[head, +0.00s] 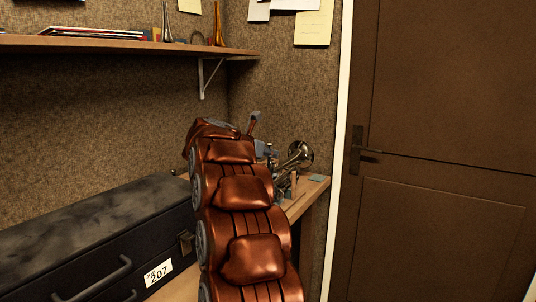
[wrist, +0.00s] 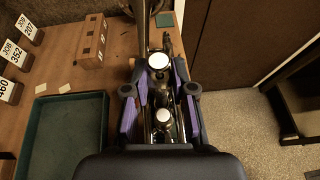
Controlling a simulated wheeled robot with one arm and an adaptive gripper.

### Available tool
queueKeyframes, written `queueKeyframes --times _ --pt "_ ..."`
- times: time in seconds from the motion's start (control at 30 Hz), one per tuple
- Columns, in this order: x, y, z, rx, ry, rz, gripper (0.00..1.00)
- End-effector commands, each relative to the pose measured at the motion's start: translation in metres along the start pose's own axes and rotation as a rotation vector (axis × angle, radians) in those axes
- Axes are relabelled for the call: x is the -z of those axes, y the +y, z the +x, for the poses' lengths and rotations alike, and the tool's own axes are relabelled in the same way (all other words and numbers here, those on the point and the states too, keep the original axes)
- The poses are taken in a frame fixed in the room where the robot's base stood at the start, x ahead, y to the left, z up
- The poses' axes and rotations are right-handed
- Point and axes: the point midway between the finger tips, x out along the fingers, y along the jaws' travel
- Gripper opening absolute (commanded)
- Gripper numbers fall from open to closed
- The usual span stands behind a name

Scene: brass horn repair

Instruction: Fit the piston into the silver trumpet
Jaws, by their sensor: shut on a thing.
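The silver trumpet (head: 300,154) is on the wooden bench beyond my arm in the head view, its bell facing right. In the wrist view its tubing (wrist: 148,22) runs up from between the fingers. My gripper (wrist: 160,78) has its purple-padded fingers closed in around a bright round-capped silver part, which looks like the piston (wrist: 159,62). A smaller round cap (wrist: 163,115) shows lower between the fingers, likely on the trumpet. The piston's lower end is hidden, so I cannot tell whether it is inside a valve casing. My arm hides much of the trumpet in the head view.
A green tray (wrist: 45,148) and a wooden block (wrist: 91,42) lie left of the gripper, with numbered cards (wrist: 22,50) beyond. A dark case (head: 90,240) labelled 207 stands left of my arm. A shelf (head: 110,43) hangs above; a brown door (head: 450,150) is right.

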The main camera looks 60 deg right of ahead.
Motion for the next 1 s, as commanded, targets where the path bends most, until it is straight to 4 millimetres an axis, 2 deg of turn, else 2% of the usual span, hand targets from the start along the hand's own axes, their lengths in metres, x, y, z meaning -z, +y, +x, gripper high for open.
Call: queueKeyframes --times 1.0 --pt "0.019 0.0 0.007 0.0 0.0 0.0 0.0"
